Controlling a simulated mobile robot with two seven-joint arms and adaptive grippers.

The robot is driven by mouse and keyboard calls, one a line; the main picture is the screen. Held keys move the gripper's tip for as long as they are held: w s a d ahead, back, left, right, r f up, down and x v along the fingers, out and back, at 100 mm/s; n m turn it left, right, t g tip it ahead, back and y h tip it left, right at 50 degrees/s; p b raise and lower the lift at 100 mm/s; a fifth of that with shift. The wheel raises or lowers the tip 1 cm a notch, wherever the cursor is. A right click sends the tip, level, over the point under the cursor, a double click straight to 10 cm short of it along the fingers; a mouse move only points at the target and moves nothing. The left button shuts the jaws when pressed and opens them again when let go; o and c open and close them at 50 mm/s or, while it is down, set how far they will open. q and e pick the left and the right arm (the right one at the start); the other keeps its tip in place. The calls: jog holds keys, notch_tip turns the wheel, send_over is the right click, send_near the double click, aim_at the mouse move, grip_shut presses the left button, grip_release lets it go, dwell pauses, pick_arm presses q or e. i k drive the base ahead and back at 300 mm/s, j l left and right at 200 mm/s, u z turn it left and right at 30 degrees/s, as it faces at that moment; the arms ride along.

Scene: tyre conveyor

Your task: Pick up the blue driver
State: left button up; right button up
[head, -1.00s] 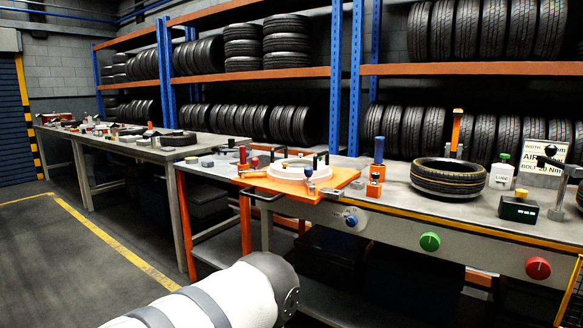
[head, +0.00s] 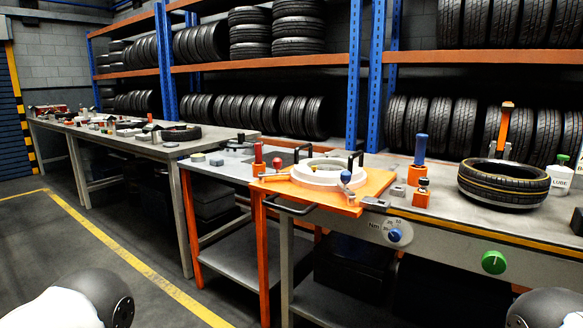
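The blue driver (head: 421,148) stands upright with its blue handle on top, in an orange holder (head: 416,174) on the conveyor bench. It is right of the orange plate with the white ring. Its lower end is hidden in the holder. A smaller orange block with a dark knob (head: 422,193) is just in front of it. Neither gripper is in view. Only rounded parts of my arms show at the bottom left and bottom right edges, well short of the driver.
The orange plate (head: 375,188) carries a white ring (head: 322,173) and small knobbed pieces. A tyre (head: 503,183), a lube bottle (head: 560,176) and an upright orange tool (head: 505,125) stand to the right. A dial and a green button (head: 494,262) are on the bench front. Floor is clear at left.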

aim_at(421, 138)
jog(key=i+j+z, duration=0.2)
jog(key=i+j, duration=0.35)
jog(key=i+j+z, duration=0.15)
jog(key=i+j, duration=0.35)
jog(key=j, duration=0.2)
